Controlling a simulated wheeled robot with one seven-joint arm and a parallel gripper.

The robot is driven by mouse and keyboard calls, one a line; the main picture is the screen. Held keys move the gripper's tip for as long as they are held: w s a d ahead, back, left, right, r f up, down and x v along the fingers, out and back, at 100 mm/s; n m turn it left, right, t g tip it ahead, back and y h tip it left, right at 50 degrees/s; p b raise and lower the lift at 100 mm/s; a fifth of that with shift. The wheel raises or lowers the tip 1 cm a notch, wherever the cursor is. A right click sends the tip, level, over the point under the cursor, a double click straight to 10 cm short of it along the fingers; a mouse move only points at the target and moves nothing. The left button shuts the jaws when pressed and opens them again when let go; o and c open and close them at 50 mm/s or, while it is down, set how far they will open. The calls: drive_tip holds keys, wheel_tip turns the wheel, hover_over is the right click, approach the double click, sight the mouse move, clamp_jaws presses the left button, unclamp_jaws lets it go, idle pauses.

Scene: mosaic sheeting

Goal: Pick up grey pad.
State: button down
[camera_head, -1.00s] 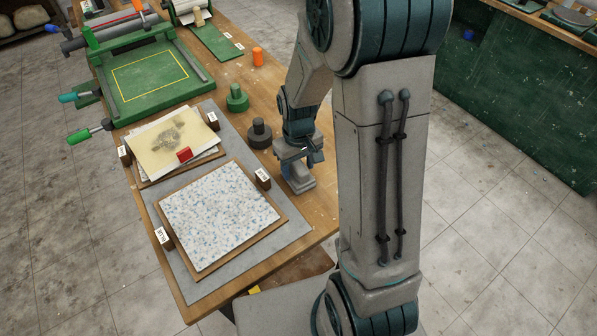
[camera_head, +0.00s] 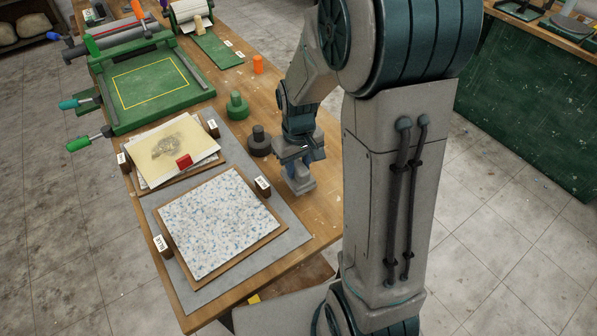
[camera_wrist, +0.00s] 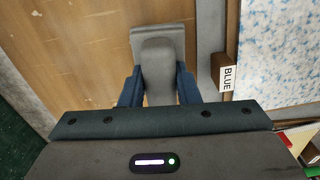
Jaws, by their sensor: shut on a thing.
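The grey pad (camera_wrist: 143,37) shows in the wrist view as a flat grey base with a rounded block on it. My gripper (camera_wrist: 158,88) is shut on it, with a dark blue finger on each side of the block. In the head view the grey pad (camera_head: 303,187) is under my gripper (camera_head: 299,167), at the right side of the wooden table. I cannot tell whether its base touches the tabletop.
A speckled sheet (camera_head: 222,222) on a brown board lies left of the pad, with a BLUE-labelled block (camera_wrist: 222,73) at its edge. A black knobbed piece (camera_head: 259,142) and a green one (camera_head: 237,106) stand behind. The table's right edge is close.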

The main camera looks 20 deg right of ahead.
drive_tip(key=s+a+r+b, duration=0.2)
drive_tip(key=s+a+r, duration=0.3)
drive_tip(key=s+r, duration=0.3)
drive_tip(key=shift+s+a, duration=0.35)
drive_tip(key=shift+s, duration=0.8)
drive_tip(key=c, duration=1.6)
unclamp_jaws()
drive_tip(key=c, duration=0.4)
drive_tip(key=shift+o, duration=0.2)
drive_tip(key=shift+d, duration=0.1)
